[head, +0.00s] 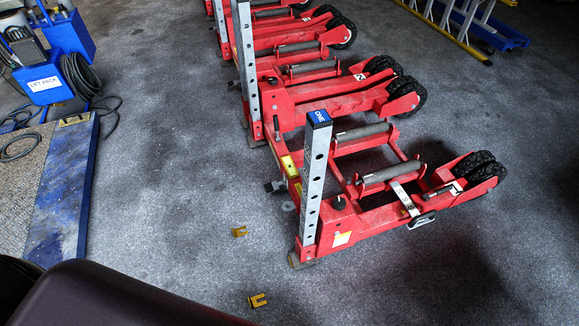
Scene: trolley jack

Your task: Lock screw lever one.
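The nearest red trolley jack (325,226) stands on the floor right of centre, with an upright perforated grey post capped in blue. A white label with what looks like a "1" (453,188) is on its wheel arm. A silver lever-like strap (403,197) crosses its front side and ends in a dark handle-like piece (421,220). A small black knob (338,202) sits near the foot of the post. I cannot tell for sure which part is screw lever one, or whether it is locked. Neither of my grippers is in view.
More red jacks stand in a row behind, one marked "2" (360,77). Two yellow U-shaped pieces (258,300) (240,231) lie on the floor. A blue-edged platform (62,190) and blue lift pack (45,83) with cables stand left. The grey floor between is mostly clear.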

